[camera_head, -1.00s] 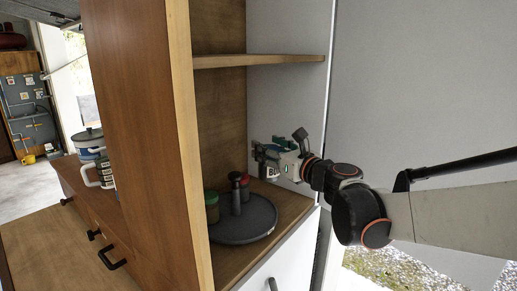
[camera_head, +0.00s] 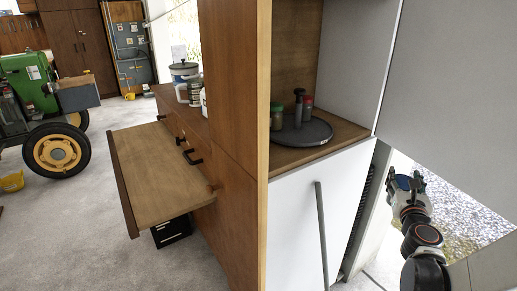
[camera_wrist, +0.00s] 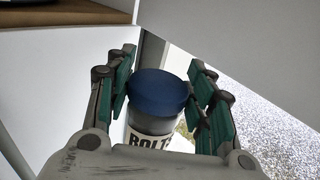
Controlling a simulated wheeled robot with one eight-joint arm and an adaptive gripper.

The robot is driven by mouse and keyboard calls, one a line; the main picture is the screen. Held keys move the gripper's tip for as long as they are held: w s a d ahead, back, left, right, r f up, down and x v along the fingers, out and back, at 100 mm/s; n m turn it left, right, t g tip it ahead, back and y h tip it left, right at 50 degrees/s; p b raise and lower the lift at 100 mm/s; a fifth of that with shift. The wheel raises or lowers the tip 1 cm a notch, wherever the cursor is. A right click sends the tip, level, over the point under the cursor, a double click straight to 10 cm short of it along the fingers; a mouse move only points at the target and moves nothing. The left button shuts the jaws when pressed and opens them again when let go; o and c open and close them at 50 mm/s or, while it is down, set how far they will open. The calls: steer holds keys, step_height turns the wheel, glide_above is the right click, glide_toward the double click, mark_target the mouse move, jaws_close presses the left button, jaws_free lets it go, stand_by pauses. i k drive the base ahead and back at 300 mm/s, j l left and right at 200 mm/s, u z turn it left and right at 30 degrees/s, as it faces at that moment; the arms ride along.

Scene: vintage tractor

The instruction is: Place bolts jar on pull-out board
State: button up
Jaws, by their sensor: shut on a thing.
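My gripper (camera_head: 408,183) is at the right of the head view, in front of the gap right of the white cabinet door. In the wrist view my gripper (camera_wrist: 160,90) is shut on the bolts jar (camera_wrist: 152,126), which has a blue lid and a white label with part of "BOLTS" showing. The jar looks upright between the fingers, clear of any surface. In the head view the jar is mostly hidden by the gripper. The wooden pull-out board (camera_head: 160,170) sticks out of the brown cabinet at the left, far from my gripper. Its top is bare.
A dark turntable (camera_head: 315,133) with several small jars stands in the open cupboard (camera_head: 340,133). The tall wooden side panel (camera_head: 235,130) stands between my gripper and the board. Mugs and a pot (camera_head: 184,70) stand on the counter. A green tractor (camera_head: 35,90) is at far left; floor between is open.

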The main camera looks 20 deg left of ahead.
mark_target(144, 169)
steer(key=k+u, duration=0.2)
steer(key=u, duration=0.25)
steer(key=k+j+u, duration=0.1)
steer(key=u, duration=0.35)
steer(key=j+u, duration=0.2)
steer(key=u, duration=1.7)
steer(key=i+l, duration=0.15)
steer(key=i, duration=0.25)
steer(key=i+l+u, duration=0.15)
steer(key=i, duration=0.25)
steer(key=i+l, duration=0.15)
steer(key=i, duration=0.25)
steer(key=i+l+u, duration=0.15)
steer(key=i, duration=0.25)
steer(key=i+z, duration=0.25)
steer(key=i, duration=0.25)
steer(key=i+j+z, duration=0.25)
steer(key=i, duration=0.3)
steer(key=i+j+z, duration=0.1)
steer(key=i+z, duration=0.15)
steer(key=i, duration=0.25)
steer(key=z, duration=2.35)
